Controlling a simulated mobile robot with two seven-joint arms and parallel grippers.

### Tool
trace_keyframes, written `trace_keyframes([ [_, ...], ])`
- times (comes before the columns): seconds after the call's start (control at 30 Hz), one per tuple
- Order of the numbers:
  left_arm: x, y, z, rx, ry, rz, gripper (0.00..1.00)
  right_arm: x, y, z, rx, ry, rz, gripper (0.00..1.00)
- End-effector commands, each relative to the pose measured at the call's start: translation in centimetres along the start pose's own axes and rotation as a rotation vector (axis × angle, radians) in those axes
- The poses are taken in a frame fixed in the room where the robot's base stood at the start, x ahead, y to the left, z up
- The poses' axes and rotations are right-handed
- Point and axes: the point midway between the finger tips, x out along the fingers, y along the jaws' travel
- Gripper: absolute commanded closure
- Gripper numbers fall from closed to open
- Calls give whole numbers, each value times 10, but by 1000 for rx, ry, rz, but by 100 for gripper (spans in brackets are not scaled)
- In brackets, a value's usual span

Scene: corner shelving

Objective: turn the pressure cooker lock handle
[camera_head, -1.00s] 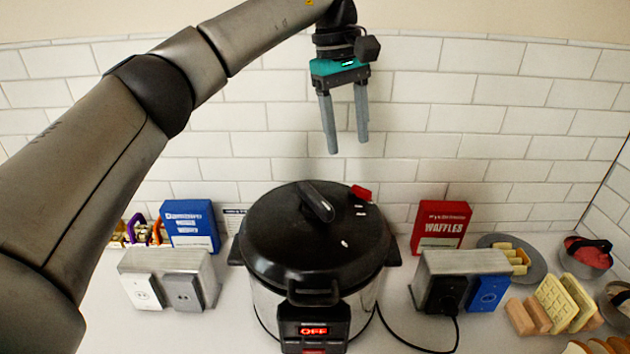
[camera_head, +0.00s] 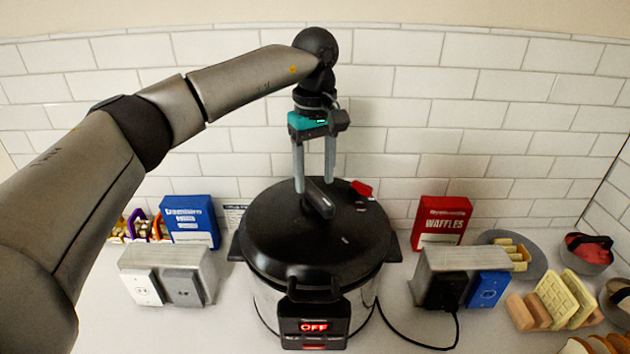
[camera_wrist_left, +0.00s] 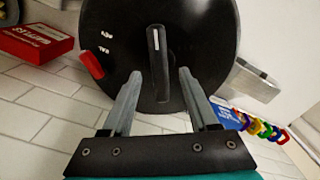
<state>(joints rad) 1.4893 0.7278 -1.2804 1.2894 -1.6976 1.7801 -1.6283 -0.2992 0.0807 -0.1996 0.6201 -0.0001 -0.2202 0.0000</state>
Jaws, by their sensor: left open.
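The pressure cooker (camera_head: 314,235) stands on the counter with its black lid on and its display reading OFF. The lock handle (camera_head: 319,197) is a black bar on top of the lid; it also shows in the left wrist view (camera_wrist_left: 158,62). A red valve tab (camera_head: 362,188) sits near the lid's back right. My left gripper (camera_head: 314,189) points down at the handle, open and empty. In the left wrist view its fingers (camera_wrist_left: 159,85) lie on either side of the handle, with gaps on both sides. The right gripper is not in view.
Outlet boxes stand left (camera_head: 166,277) and right (camera_head: 462,279) of the cooker. A blue box (camera_head: 190,222) and a red waffles box (camera_head: 441,222) stand behind them. A black cord runs from the cooker to the right outlet. Plates and waffles (camera_head: 557,297) lie at the right.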

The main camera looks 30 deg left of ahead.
Motion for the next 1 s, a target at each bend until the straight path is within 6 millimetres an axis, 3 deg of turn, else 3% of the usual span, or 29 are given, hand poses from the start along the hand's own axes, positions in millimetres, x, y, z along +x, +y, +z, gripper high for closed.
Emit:
trace_keyframes([
  [0.2, 20, 0, 0, 0, -1, 0, 40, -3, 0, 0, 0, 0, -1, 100],
  [0.53, 23, 0, 0, 0, 0, 1, 41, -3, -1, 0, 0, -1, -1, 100],
  [1.0, 22, 0, 0, 0, 0, 0, 94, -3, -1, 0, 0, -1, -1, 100],
])
